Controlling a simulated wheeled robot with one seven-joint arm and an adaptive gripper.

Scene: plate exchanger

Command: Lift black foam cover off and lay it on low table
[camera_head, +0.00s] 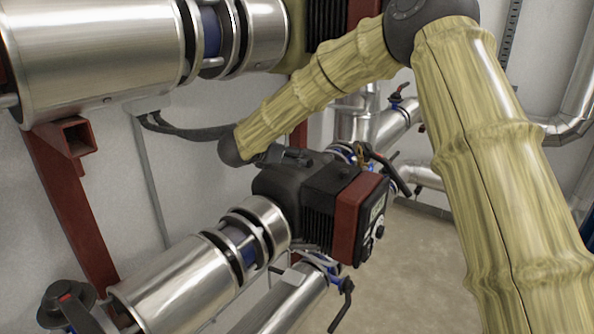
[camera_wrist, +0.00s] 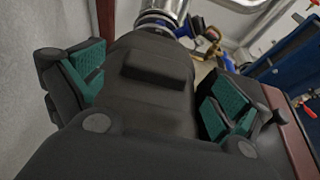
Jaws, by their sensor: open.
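The black foam cover (camera_head: 272,188) sits around the pump body in the pipe line, behind the pump's red section. In the wrist view the black cover (camera_wrist: 160,66) fills the middle, with a raised rectangular block on top. My gripper (camera_wrist: 155,88) is open, its two green-padded fingers apart on the left and right of that block. I cannot tell whether the pads touch the cover. In the head view my gripper (camera_head: 290,157) is small and dark, just above the cover. I do not make out the low table in either view.
The pump's red section and control face (camera_head: 367,218) are right of the cover. A steel pipe (camera_head: 180,286) joins on the left, with a valve handle (camera_head: 342,305) below. A large pipe (camera_head: 90,50) runs above. A blue object (camera_wrist: 292,55) stands at right in the wrist view.

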